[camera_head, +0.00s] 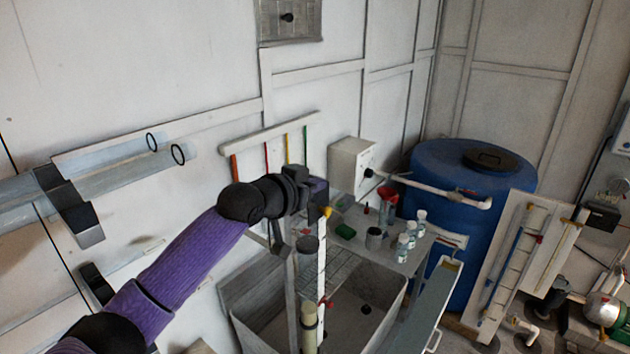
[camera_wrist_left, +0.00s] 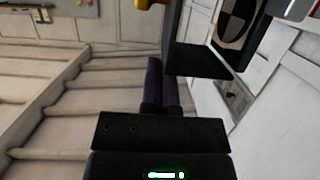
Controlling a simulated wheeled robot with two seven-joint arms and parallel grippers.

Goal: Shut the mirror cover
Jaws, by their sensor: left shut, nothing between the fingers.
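My left arm enters from the lower left in the head view. My left gripper (camera_head: 318,190) is at the top of an upright white column (camera_head: 321,262) over the sink. In the left wrist view the gripper (camera_wrist_left: 163,85) is shut and empty. I cannot tell for certain which part is the mirror cover. A long narrow panel with a pale blue-grey face and a handle (camera_head: 428,310) stands tilted right of the sink, apart from the gripper. In the wrist view a dark block (camera_wrist_left: 195,60) and a black-and-white round marker (camera_wrist_left: 240,25) are near the fingers. My right gripper is not in view.
A grey sink (camera_head: 262,322) surrounds the column's foot. Small bottles (camera_head: 402,246) stand on the bench behind it. A blue barrel (camera_head: 462,195) and a white tube board (camera_head: 508,265) are to the right. Clear tubes (camera_head: 110,165) run along the left wall.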

